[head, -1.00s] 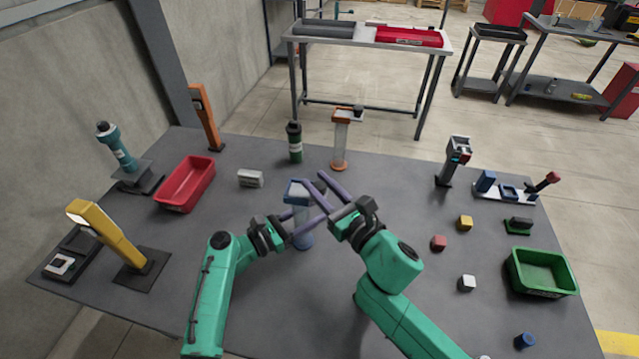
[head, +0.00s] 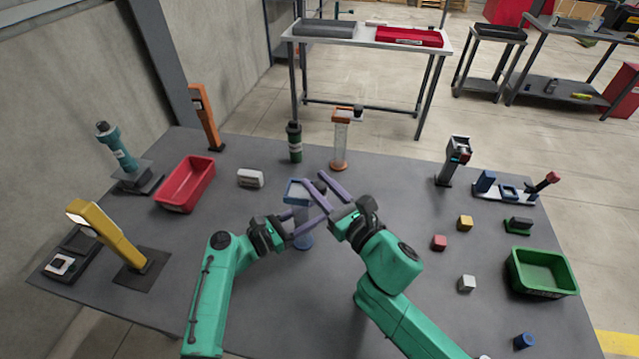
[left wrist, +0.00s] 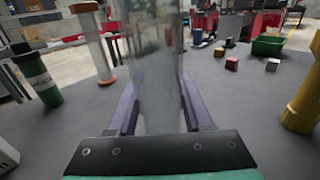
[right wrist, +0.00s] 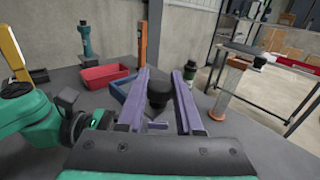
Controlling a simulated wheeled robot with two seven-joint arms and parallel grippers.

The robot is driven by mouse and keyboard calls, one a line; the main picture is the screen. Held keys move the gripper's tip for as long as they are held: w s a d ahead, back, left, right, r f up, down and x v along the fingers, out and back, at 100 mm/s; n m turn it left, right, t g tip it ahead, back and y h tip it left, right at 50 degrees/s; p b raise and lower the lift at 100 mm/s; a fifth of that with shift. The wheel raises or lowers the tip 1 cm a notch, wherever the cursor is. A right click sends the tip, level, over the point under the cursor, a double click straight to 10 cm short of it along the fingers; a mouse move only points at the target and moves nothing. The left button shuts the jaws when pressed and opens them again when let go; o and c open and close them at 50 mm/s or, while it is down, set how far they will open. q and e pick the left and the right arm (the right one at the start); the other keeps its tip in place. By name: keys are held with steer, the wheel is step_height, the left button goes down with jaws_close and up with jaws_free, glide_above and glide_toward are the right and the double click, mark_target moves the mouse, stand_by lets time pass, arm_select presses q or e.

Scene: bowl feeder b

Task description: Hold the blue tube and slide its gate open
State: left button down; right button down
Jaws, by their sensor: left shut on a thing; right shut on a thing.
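The blue tube (head: 298,196) stands upright near the table's middle, clear-walled with a blue top and a blue base (head: 304,242). My left gripper (head: 300,219) is shut on its wall; the clear tube (left wrist: 158,85) fills the space between the fingers in the left wrist view. My right gripper (head: 314,180) is at the tube's top. In the right wrist view its fingers (right wrist: 161,72) are shut on a black knob (right wrist: 159,92), with a pale plate (right wrist: 156,125) under it. The blue top (right wrist: 121,87) shows to the left of the knob. The fingers partly hide the gate.
Behind stand an orange-topped tube (head: 340,145) and a dark green cylinder (head: 294,143). A white block (head: 250,178) and a red bin (head: 180,190) lie to the left. Small cubes and a green bin (head: 515,275) are on the right. Free table surrounds the blue tube.

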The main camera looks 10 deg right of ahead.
steer(key=shift+s+d, duration=0.2)
steer(key=shift+d, duration=0.55)
steer(key=shift+s+d, duration=0.2)
steer(key=shift+d, duration=0.55)
steer(key=shift+s+d, duration=0.2)
steer(key=shift+d, duration=0.55)
arm_select(q)
steer(key=shift+a, duration=0.15)
arm_select(e)
steer(key=c, duration=0.5)
jaws_free()
steer(key=shift+c, duration=0.2)
steer(key=shift+a, duration=0.1)
steer(key=v, duration=1.2)
